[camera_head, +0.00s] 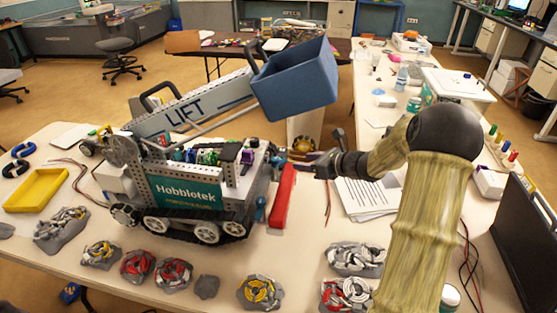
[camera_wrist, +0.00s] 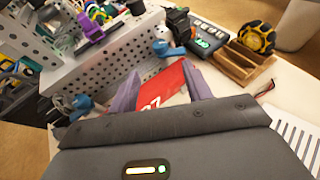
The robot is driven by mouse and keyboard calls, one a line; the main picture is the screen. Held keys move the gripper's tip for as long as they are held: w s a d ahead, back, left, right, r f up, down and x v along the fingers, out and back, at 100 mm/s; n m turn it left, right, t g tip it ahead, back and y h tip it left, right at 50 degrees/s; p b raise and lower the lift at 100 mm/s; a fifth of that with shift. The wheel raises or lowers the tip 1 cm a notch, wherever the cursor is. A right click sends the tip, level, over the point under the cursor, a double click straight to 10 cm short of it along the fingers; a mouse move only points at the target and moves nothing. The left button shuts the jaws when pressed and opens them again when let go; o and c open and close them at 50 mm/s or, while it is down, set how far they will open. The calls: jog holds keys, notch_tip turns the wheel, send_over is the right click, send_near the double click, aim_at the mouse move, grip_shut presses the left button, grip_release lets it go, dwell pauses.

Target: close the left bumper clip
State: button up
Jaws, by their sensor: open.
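A red bumper (camera_head: 283,197) with white digits is at the right end of the tracked robot (camera_head: 185,190) on the table. It also shows in the wrist view (camera_wrist: 168,85), between and beyond my purple fingers. Two blue clips are at that end of the robot: one (camera_wrist: 84,106) left of my fingers and one (camera_wrist: 166,49) past the fingertips. They also show in the head view, a far one (camera_head: 277,161) and a near one (camera_head: 260,209). Whether either clip is latched cannot be told. My gripper (camera_head: 308,164) is open beside the bumper, fingers apart; contact is unclear.
A blue bin (camera_head: 295,80) on the robot's lift arm stands above and behind my gripper. Paper sheets (camera_head: 372,198) lie to the right. A wooden block with a yellow wheel (camera_wrist: 257,38) is beyond my fingers. Several discs line the front edge; a yellow tray (camera_head: 37,190) is far left.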

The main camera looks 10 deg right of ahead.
aim_at(277, 159)
jog(key=x, duration=1.2)
jog(key=shift+f, duration=0.1)
jog(key=c, duration=1)
jog(key=shift+o, duration=0.2)
